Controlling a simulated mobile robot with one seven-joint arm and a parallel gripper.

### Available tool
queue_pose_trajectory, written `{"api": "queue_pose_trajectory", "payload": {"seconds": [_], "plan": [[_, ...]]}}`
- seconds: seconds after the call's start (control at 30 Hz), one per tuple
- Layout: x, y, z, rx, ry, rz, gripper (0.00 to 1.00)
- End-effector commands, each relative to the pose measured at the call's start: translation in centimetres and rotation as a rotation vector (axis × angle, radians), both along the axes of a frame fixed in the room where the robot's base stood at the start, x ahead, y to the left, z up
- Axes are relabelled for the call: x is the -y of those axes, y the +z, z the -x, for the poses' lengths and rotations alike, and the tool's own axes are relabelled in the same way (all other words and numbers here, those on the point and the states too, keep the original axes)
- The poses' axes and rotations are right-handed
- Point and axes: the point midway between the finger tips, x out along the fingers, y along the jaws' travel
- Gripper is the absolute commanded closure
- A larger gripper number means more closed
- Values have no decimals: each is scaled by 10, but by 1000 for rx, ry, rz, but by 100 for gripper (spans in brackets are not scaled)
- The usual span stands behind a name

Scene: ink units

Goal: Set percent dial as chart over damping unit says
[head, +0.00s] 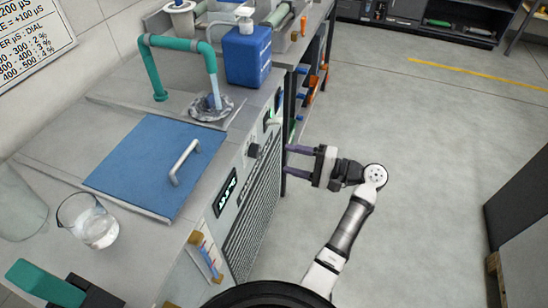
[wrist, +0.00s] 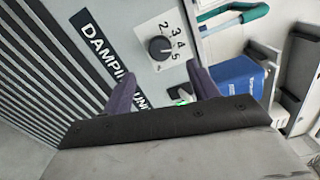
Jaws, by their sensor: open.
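The chart (head: 32,38) hangs on the wall at the upper left of the head view, partly cut off. Its readable rows pair µS ranges with dial settings, ending in 400 - 500 : 4 %. The dial (head: 253,150) is a dark round knob on the unit's front panel. In the wrist view the dial (wrist: 159,47) sits on a white plate with 2, 3, 4 and 5 visible; its pointer is unclear. The damping unit label (wrist: 103,53) is partly hidden. My gripper (head: 287,161) is open and empty, its fingers (wrist: 162,80) facing the panel, apart from the dial.
A display (head: 226,191), its digits too small to read, and a slatted grille (head: 252,212) are on the front. A green-lit switch (head: 268,121) is near the dial. A blue lid (head: 150,165), glass beaker (head: 92,228) and blue bottle (head: 248,55) stand above.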

Motion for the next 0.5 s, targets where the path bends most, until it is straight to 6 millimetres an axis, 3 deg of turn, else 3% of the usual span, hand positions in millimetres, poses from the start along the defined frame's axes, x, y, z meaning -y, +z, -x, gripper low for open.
{"api": "queue_pose_trajectory", "payload": {"seconds": [0.2, 0.5], "plan": [[34, 0, 12, 1, -3, 1, 41], [44, 1, 17, 0, 0, 0, 41]]}}
